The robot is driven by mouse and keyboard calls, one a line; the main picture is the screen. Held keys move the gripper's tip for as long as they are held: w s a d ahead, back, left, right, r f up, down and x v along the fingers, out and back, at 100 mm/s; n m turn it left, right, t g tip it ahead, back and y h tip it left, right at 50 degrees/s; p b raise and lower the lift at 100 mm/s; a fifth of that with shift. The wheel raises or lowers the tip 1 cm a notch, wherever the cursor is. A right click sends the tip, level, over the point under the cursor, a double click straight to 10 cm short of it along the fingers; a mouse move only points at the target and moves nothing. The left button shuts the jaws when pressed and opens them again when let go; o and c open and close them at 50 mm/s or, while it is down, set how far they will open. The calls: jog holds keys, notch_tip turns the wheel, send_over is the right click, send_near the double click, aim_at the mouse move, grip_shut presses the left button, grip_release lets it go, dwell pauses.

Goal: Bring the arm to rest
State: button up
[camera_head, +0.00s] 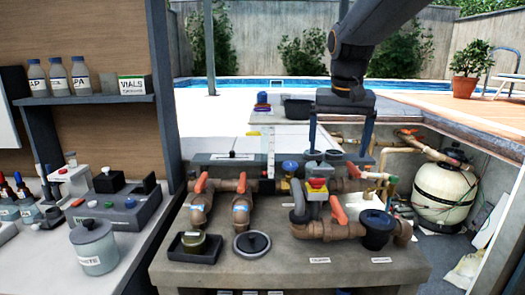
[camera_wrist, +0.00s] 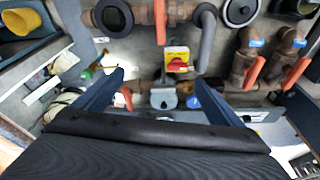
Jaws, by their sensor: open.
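My gripper (camera_head: 340,140) hangs from my dark arm (camera_head: 352,50) over the back part of the pipe bench, with its fingers pointing down. The fingers stand wide apart and nothing is between them. In the wrist view my gripper (camera_wrist: 157,80) also shows open, its two blue-grey fingers spread above the pipework. A red and yellow switch (camera_head: 317,184) on a grey box is below the gripper, and this switch also shows in the wrist view (camera_wrist: 177,66). The gripper appears apart from the pipes, though the exact gap is hard to tell.
Brown pipes with orange-handled valves (camera_head: 200,187) cover the bench (camera_head: 290,262). A dark cup (camera_head: 377,230) and an open round lid (camera_head: 252,244) are at its front. A white tank (camera_head: 443,192) stands right. A shelf (camera_head: 90,99) with bottles is left. Open air surrounds the raised arm.

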aim_at(342, 216)
jog(key=shift+n+g, duration=0.6)
jog(key=s+f, duration=0.3)
jog(key=f, duration=0.1)
jog(key=s+f, duration=0.3)
jog(key=f, duration=0.2)
jog(key=s+f, duration=0.3)
jog(key=f, duration=0.2)
jog(key=shift+s+f, duration=0.2)
jog(key=shift+s, duration=0.15)
jog(key=s+f+n+g, duration=0.1)
jog(key=s+f, duration=0.9)
jog(key=s, duration=0.3)
jog(key=shift+d+y, duration=0.15)
jog(key=shift+y, duration=0.15)
